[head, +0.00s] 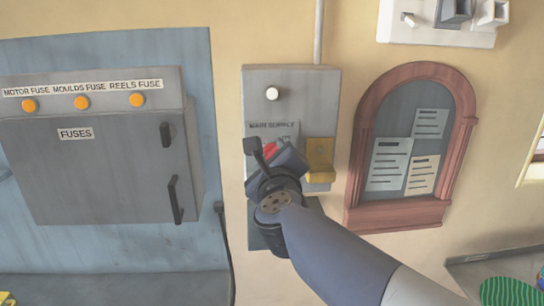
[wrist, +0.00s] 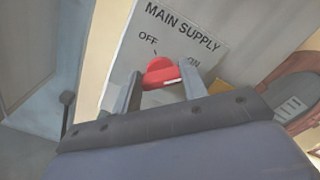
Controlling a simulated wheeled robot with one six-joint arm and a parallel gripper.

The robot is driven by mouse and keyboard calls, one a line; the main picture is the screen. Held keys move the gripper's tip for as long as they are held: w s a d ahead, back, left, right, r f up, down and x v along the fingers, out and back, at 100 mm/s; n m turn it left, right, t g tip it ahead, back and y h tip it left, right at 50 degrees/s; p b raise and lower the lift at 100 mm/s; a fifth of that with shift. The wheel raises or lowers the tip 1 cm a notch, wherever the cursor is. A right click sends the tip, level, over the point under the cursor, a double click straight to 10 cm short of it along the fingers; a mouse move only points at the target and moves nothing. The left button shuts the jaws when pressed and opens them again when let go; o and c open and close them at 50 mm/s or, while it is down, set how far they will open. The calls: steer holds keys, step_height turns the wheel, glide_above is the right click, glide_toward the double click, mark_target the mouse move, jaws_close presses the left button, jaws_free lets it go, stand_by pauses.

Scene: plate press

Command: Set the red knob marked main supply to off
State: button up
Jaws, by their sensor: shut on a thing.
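The red knob (wrist: 158,72) sits on the grey main supply panel (wrist: 205,28), below the printed words MAIN SUPPLY. OFF is printed at its upper left and ON at its right, partly hidden. A white mark shows on the knob's lower right side; its exact setting is hard to tell. My gripper (wrist: 161,88) has one finger on each side of the knob and is shut on it. In the head view my gripper (head: 272,160) covers most of the knob, and only a bit of red (head: 269,149) shows.
A yellow block (head: 320,152) juts out just right of my gripper. A white button (head: 272,93) is above. The grey fuses box (head: 100,170) with its handles is at left, and an arched notice board (head: 449,150) at right.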

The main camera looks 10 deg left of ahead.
steer(key=shift+c, duration=1)
steer(key=shift+f+n+p, duration=0.15)
steer(key=shift+n+p, duration=1.25)
steer(key=shift+n, duration=1.55)
steer(key=shift+f+n+p, duration=0.15)
steer(key=shift+n+p, duration=1.25)
steer(key=shift+n, duration=1.6)
steer(key=shift+f+n+p, duration=0.15)
steer(key=shift+n+p, duration=1.25)
steer(key=shift+n, duration=1.55)
steer(key=o, duration=1)
